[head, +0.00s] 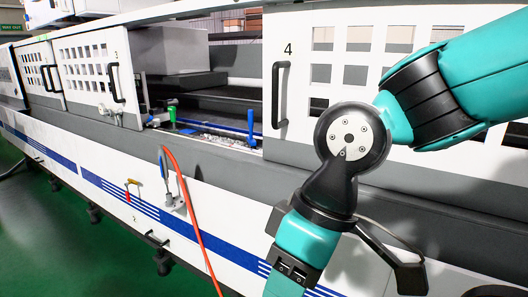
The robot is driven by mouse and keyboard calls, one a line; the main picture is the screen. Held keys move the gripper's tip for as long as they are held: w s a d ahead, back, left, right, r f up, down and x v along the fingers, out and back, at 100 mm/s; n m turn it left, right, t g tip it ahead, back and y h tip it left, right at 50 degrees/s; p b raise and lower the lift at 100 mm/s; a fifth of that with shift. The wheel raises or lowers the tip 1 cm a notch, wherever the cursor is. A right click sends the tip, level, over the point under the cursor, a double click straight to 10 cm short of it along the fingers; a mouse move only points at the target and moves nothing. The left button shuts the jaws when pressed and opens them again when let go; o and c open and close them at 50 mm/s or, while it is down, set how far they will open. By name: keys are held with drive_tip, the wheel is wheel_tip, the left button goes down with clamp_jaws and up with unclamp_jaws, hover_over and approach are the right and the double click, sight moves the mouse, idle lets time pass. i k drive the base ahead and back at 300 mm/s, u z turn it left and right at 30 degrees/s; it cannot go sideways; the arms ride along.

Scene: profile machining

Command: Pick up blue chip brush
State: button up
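A slim blue upright piece (251,125) stands at the right of the machine's open bay, beside the door marked 4. My arm reaches in from the upper right and bends down past the bottom edge. My gripper's fingers are not in view, so its state and anything in it are hidden.
The long white machine (230,222) has sliding doors with handles, including door 4 (345,70). A red hose (196,225) hangs down its front. A small red-handled tool (128,197) hangs to the left. Metal chips (225,140) lie in the bay. Green floor (40,225) is open at left.

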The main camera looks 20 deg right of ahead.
sight(251, 143)
drive_tip(key=u, duration=1)
drive_tip(key=i, duration=1.65)
drive_tip(key=z, duration=1)
drive_tip(key=i, duration=0.6)
drive_tip(key=z, duration=0.7)
